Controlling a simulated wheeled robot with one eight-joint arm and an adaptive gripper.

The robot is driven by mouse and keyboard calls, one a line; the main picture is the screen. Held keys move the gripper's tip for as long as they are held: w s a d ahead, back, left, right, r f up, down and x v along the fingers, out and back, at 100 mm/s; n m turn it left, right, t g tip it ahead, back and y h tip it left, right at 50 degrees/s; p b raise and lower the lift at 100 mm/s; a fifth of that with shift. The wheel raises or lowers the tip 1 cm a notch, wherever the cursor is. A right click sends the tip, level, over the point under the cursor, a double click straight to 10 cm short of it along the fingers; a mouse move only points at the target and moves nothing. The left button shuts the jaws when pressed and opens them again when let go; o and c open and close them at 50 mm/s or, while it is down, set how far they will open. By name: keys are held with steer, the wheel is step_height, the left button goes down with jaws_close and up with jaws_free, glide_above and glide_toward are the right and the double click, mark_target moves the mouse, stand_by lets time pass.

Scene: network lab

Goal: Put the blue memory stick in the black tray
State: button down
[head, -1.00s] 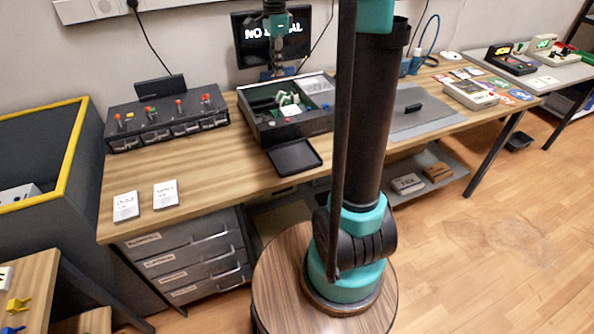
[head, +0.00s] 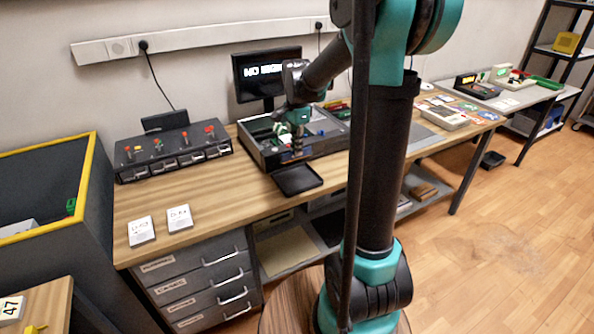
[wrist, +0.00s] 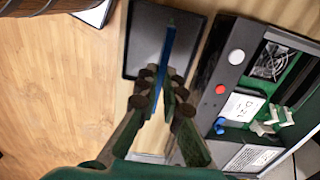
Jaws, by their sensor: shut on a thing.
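My gripper (wrist: 165,92) is shut on the blue memory stick (wrist: 167,50), seen edge-on as a thin blue strip between the fingertips in the wrist view. The stick extends over the black tray (wrist: 143,42) in that view. In the head view the black tray (head: 297,181) lies on the bench in front of the open computer case. The stick cannot be made out in the head view. The tray's visible floor looks empty.
The open computer case (head: 262,150) stands right behind the tray, its wall close to my gripper. A dark box with red and orange switches (head: 175,152) stands to the left. Two white cards (head: 141,231) lie near the front left. Bench surface left of the tray is clear.

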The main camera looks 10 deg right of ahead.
step_height(320, 180, down, 9)
steer(key=shift+r, duration=0.1)
stand_by(0.4)
steer(key=c, duration=1.7)
jaws_free()
step_height(320, 180, up, 12)
steer(key=shift+f, duration=0.15)
steer(key=s+d+f+n+t, duration=0.1)
steer(key=s+f+n, duration=0.3)
steer(key=s, duration=0.3)
steer(key=s+d+f+n+t, duration=0.1)
steer(key=s+f+n, duration=0.3)
steer(key=s, duration=0.4)
steer(key=s+d+f+n+t, duration=0.2)
steer(key=s+f+n, duration=0.2)
steer(key=s+n, duration=0.2)
steer(key=shift+s+f, duration=0.25)
steer(key=shift+s, duration=0.4)
